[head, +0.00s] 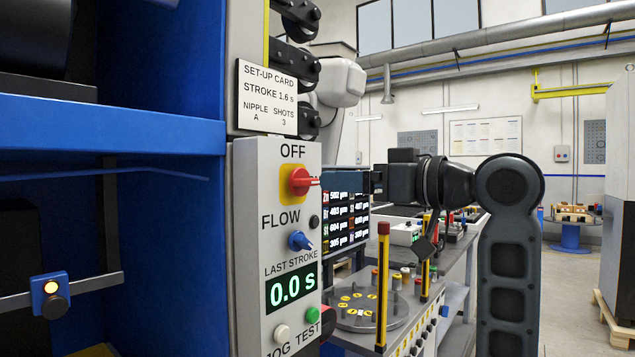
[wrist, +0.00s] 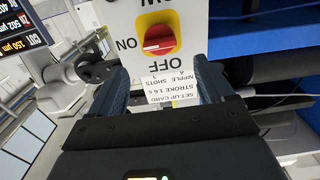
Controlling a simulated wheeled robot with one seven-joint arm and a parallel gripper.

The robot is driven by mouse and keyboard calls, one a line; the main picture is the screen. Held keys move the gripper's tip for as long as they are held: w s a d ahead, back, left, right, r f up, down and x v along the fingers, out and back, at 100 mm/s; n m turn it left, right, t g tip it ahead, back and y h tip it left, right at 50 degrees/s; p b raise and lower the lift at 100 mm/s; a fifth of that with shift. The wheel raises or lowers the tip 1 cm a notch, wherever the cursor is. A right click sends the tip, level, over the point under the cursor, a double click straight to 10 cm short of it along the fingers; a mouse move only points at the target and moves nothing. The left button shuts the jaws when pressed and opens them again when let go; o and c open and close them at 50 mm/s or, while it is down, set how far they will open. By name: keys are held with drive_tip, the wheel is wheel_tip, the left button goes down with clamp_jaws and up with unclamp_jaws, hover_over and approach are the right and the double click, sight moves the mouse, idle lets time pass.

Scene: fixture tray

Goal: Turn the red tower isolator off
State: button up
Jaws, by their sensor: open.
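The red tower isolator (head: 299,181) is a red rotary handle on a yellow plate on the light grey control panel (head: 250,190). OFF is printed above it. In the head view its handle lies level and points right. The wrist view is upside down; there the isolator (wrist: 158,38) lies level, pointing to the ON label at left, with OFF below it in the picture. My gripper (head: 374,182) is to the right of the isolator, apart from it. In the wrist view my gripper (wrist: 163,68) is open and empty, its fingers spread towards the panel, with the isolator beyond the tips.
Below are a blue FLOW knob (head: 300,241), a 0.0 s display (head: 291,288), a white button (head: 282,334) and a green button (head: 313,315). A set-up card (head: 267,97) hangs above. A yellow-black post (head: 382,285) and a round fixture plate (head: 365,311) stand right of the panel.

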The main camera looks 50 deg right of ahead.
sight(311, 180)
drive_tip(key=w, duration=0.7)
drive_tip(key=shift+a+p, duration=0.15)
drive_tip(key=shift+p, duration=0.25)
drive_tip(key=c, duration=1)
